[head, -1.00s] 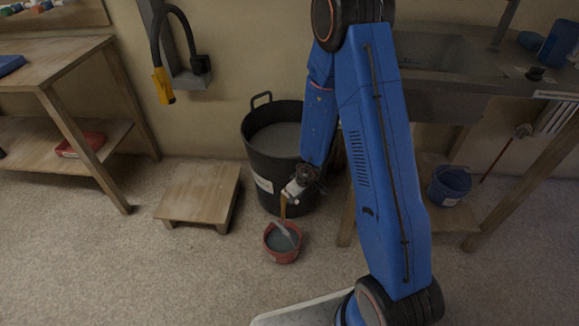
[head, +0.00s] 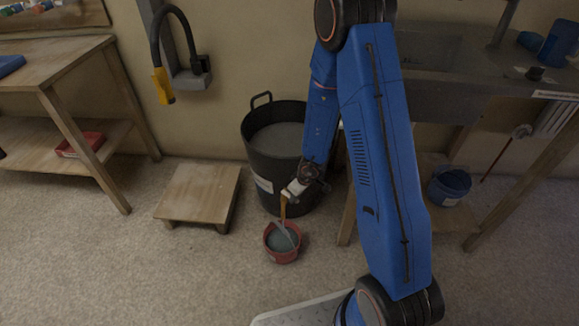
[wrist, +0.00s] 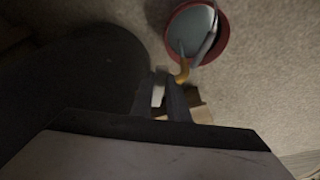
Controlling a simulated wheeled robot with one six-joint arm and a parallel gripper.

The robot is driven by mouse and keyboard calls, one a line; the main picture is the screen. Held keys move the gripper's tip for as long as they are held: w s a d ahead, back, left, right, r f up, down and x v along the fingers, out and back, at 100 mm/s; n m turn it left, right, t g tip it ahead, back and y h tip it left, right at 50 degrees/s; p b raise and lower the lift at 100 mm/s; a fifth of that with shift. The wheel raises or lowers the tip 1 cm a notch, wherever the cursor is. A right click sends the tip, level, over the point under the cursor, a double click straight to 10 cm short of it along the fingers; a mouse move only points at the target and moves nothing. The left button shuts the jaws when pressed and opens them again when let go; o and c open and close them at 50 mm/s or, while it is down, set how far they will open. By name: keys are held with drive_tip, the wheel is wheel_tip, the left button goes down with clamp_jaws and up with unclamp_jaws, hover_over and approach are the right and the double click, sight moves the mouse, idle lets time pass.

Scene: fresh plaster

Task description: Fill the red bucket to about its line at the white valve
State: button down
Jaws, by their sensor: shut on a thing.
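The red bucket (head: 270,251) stands on the floor in front of a large black tub (head: 259,158); it also shows at the top of the wrist view (wrist: 222,50). Grey-blue contents are in it, and a pale strip crosses them; I cannot tell if this is a stream or a handle. Its line cannot be made out. My gripper (head: 301,190) is shut on the white valve (head: 291,188), low at the tub's side. The white piece also shows between my fingers in the wrist view (wrist: 158,97). A tan-yellow spout (head: 283,207) hangs above the bucket.
A low wooden step (head: 200,190) stands left of the tub. A blue bucket (head: 449,188) sits on a low shelf at right. A wooden bench (head: 60,70) is at left. A black hose with a yellow end (head: 162,85) hangs on the wall. Front-left floor is clear.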

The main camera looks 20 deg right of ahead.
drive_tip(key=shift+w+d+n+g+y, duration=0.25)
drive_tip(key=shift+w+d+n, duration=0.2)
drive_tip(key=shift+n, duration=0.75)
drive_tip(key=shift+w+d+n+g+y, duration=0.25)
drive_tip(key=shift+w+n, duration=0.35)
drive_tip(key=shift+n, duration=0.6)
drive_tip(key=shift+w+d+n+g+y, duration=0.1)
drive_tip(key=shift+w+d+n+g, duration=0.3)
drive_tip(key=shift+n, duration=0.8)
drive_tip(key=shift+w, duration=0.1)
drive_tip(key=c, duration=1.8)
unclamp_jaws()
drive_tip(key=shift+d, duration=0.1)
drive_tip(key=shift+o, duration=0.2)
drive_tip(key=v, duration=1.2)
